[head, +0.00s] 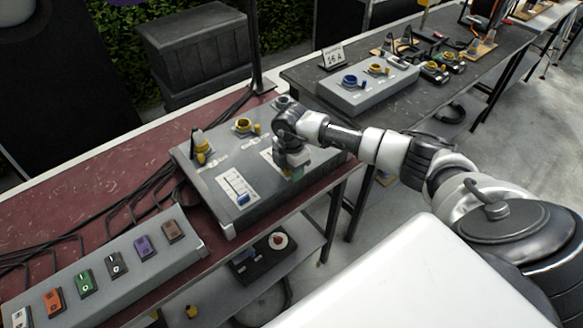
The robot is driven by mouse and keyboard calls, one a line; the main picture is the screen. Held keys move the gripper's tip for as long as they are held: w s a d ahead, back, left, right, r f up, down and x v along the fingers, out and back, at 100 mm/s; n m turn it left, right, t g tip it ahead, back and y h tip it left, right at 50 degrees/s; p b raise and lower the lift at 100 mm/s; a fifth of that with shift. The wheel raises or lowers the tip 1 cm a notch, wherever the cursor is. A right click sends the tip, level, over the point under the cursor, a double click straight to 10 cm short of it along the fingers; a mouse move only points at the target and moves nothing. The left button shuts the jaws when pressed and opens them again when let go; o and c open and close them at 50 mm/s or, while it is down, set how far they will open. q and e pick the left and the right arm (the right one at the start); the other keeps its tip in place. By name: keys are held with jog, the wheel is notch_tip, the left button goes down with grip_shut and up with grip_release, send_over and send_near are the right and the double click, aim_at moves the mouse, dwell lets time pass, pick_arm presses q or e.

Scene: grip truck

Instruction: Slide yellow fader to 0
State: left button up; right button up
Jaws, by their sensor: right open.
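A grey control box (215,170) sits on the dark red table. Its top carries a white fader panel (234,183) with a blue fader knob (243,199) at its near end. A second white panel (267,156) lies to the right, partly hidden by my right gripper (291,169). I cannot make out a yellow fader; it may be behind the gripper. The right gripper is open and points down over the right part of the box top. I cannot tell whether it touches anything. My left gripper is not in view.
Yellow connectors (243,125) stand at the back of the box. A long grey strip (110,275) with several coloured switches lies at the front left. Black cables (150,185) run along the table. Another grey box (366,90) stands on the dark table behind.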

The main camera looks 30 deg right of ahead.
jog(key=shift+w+r, duration=0.1)
jog(key=shift+r, duration=0.15)
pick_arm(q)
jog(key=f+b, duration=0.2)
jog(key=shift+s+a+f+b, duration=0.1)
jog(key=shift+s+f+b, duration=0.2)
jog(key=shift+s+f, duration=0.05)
pick_arm(e)
notch_tip(320, 180, up, 10)
jog(key=shift+r, duration=0.15)
